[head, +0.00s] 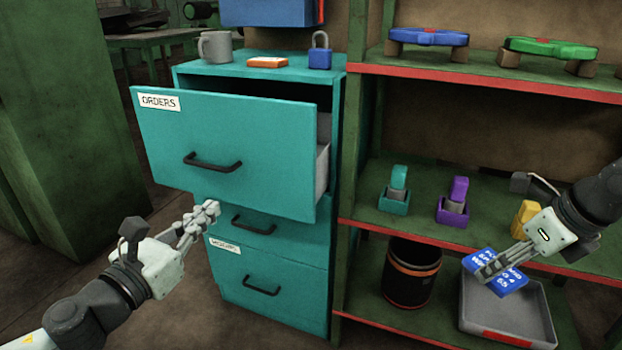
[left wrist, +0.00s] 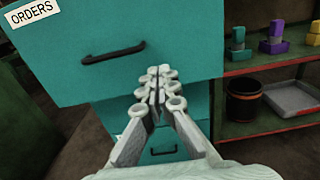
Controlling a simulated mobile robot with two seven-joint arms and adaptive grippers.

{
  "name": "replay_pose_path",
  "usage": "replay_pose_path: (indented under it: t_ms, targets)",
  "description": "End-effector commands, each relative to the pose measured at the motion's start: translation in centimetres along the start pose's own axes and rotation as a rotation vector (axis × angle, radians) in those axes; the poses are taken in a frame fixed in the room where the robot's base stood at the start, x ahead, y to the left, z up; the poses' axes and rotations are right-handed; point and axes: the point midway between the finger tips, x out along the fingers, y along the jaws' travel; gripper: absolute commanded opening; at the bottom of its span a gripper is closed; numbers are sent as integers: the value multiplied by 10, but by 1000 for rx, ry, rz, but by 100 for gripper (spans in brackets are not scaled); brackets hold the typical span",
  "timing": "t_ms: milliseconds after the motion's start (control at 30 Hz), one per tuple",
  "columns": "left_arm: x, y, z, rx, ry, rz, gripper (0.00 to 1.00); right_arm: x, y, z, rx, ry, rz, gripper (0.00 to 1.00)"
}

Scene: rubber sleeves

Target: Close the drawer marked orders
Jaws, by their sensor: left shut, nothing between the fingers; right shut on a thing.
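The drawer marked orders (head: 240,145) is the top drawer of a teal cabinet (head: 325,85) and stands pulled well out. Its white label (head: 159,102) and black handle (head: 212,162) face me. My left gripper (head: 213,208) is shut and empty, just below and in front of the drawer's lower front. In the left wrist view the fingers (left wrist: 157,78) point at the drawer front (left wrist: 185,40), below and right of the handle (left wrist: 113,53); I cannot tell whether they touch it. My right gripper (head: 485,272) is shut on a blue card with white writing (head: 508,282).
The two lower drawers (head: 270,280) are closed. A green shelf (head: 420,205) at right holds coloured blocks, with a dark bin (head: 408,278) and grey tray (head: 545,318) below.

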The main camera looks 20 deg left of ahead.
Motion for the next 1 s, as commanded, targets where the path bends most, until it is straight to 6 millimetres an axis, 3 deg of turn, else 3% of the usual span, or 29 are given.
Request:
replay_pose_path:
  t_ms: [200, 700, 1000]
  targets:
    - [34, 1, 1, 3, -4, 1, 0, 5, 0, -2, -2, 0, 1, 31]
    - [95, 2, 1, -3, -3, 5, 0, 8, 0, -3, -3, 0, 2, 31]
    - [119, 2, 0, -3, 0, 5, 0, 7, 0, -3, -3, 0, 2, 31]
